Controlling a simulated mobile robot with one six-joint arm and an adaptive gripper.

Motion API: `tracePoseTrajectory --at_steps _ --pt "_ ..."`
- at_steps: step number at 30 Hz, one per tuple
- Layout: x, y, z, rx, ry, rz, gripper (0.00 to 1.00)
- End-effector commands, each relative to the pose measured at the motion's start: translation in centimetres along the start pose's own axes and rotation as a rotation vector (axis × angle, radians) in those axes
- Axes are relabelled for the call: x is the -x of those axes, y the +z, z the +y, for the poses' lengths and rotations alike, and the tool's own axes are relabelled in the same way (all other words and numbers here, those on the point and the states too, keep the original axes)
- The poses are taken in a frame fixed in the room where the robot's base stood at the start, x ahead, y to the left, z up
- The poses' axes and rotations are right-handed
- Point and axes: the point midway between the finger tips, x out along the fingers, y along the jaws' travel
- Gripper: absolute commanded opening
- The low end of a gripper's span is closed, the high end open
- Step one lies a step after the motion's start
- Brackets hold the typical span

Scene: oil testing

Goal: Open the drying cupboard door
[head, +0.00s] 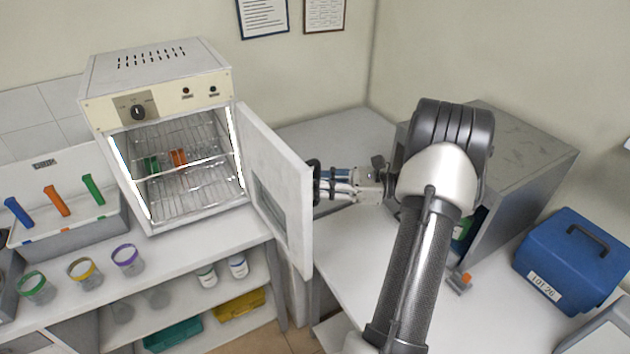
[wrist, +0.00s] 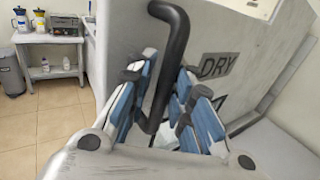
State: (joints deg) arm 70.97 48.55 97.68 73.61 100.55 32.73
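The drying cupboard (head: 160,75) is a cream oven on the left bench in the head view, its lit wire-shelf inside exposed. Its white door (head: 280,180) stands swung wide out to the right. The wrist view shows the door's outer face (wrist: 228,35) close up, marked DRY. The black door handle (wrist: 176,50) runs between the blue fingers of my gripper (wrist: 168,90). Gaps show between fingers and handle, so the fingers look apart around it. In the head view my gripper (head: 328,185) is at the outer side of the door; the handle is partly hidden there.
A grey metal box (head: 525,150) stands behind my arm on the right bench, beside a blue case (head: 575,258). Jars with coloured rims (head: 84,272) stand below the cupboard's left side. Orange and green items (head: 178,157) are inside on the shelf.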

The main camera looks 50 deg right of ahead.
Motion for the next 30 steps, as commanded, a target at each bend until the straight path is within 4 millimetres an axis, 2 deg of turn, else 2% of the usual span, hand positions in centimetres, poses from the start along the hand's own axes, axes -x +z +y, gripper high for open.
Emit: tracePoseTrajectory --at_steps 6,17,20,30 --pt "-0.1 0.1 -0.1 0.004 0.000 -0.001 0.33" --pt "0.4 0.2 -0.1 0.006 -0.001 -0.002 0.33" --pt "1.6 0.2 -0.2 0.007 -0.004 -0.003 0.33" --pt "8.7 0.1 -0.1 0.007 -0.004 -0.002 0.33"
